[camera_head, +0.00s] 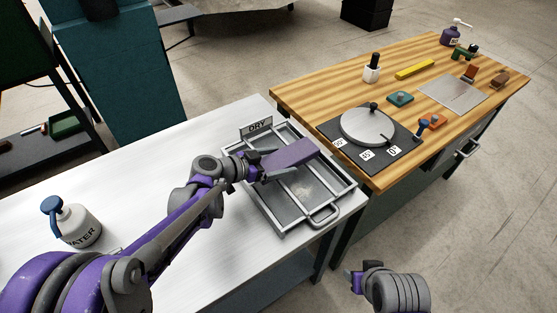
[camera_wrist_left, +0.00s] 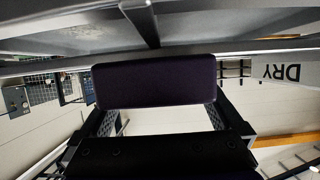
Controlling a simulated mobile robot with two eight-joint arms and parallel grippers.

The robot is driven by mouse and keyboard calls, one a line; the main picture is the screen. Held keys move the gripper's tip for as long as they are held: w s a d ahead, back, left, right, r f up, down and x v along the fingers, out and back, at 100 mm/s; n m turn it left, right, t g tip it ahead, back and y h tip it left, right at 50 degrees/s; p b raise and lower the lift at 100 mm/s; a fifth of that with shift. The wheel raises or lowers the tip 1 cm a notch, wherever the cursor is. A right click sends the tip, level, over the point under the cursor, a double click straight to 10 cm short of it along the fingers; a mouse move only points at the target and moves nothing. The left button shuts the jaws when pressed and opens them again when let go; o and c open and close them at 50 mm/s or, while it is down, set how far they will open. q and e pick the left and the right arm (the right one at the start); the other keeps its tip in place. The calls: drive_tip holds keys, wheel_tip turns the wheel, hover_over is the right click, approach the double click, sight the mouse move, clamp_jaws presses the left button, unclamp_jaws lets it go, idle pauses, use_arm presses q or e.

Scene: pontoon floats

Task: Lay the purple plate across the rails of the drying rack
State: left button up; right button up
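The purple plate (camera_head: 291,153) is a flat oblong piece over the drying rack (camera_head: 262,212), a grey metal tray-like frame with crossing rails and a "DRY" sign. My left gripper (camera_head: 262,167) has its fingers at the plate's near-left end and appears shut on it. In the left wrist view the plate (camera_wrist_left: 155,82) sits between the two fingers, with rack bars (camera_wrist_left: 140,20) close by. I cannot tell whether the plate touches the rails. My right gripper (camera_head: 354,283) is low in the head view, away from the rack; its fingers are not clear.
A white bottle marked "WATER" (camera_head: 72,222) stands on the white table (camera_head: 140,180). The wooden table (camera_head: 330,92) at the right bears a dial plate (camera_head: 367,127), a yellow bar (camera_head: 415,69) and several small items.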

use_arm(q)
drive_tip(key=v, duration=1.1)
drive_tip(key=shift+s+d, duration=0.2)
drive_tip(key=shift+s, duration=0.05)
drive_tip(key=s+f+n+g+y, duration=0.1)
drive_tip(key=s, duration=0.3)
drive_tip(key=s+f+n+y+p, duration=0.1)
drive_tip(key=s+n+y, duration=0.1)
drive_tip(key=s, duration=0.1)
drive_tip(key=s+n+g+y+p, duration=0.1)
drive_tip(key=s+n+y, duration=0.1)
drive_tip(key=s, duration=0.2)
drive_tip(key=shift+s+a+f+g, duration=0.3)
drive_tip(key=shift+s+f, duration=0.05)
drive_tip(key=shift+f, duration=0.05)
drive_tip(key=s+a+n+y, duration=0.1)
drive_tip(key=s+a+y, duration=0.1)
drive_tip(key=s, duration=0.1)
drive_tip(key=s+a+f+n+y+p, duration=0.1)
drive_tip(key=s+a+n, duration=0.1)
drive_tip(key=s, duration=0.1)
drive_tip(key=s+a+f+n+y+p, duration=0.1)
drive_tip(key=s+a+n+y, duration=0.1)
drive_tip(key=s, duration=0.1)
drive_tip(key=shift+a+y, duration=0.2)
drive_tip(key=shift+y, duration=0.1)
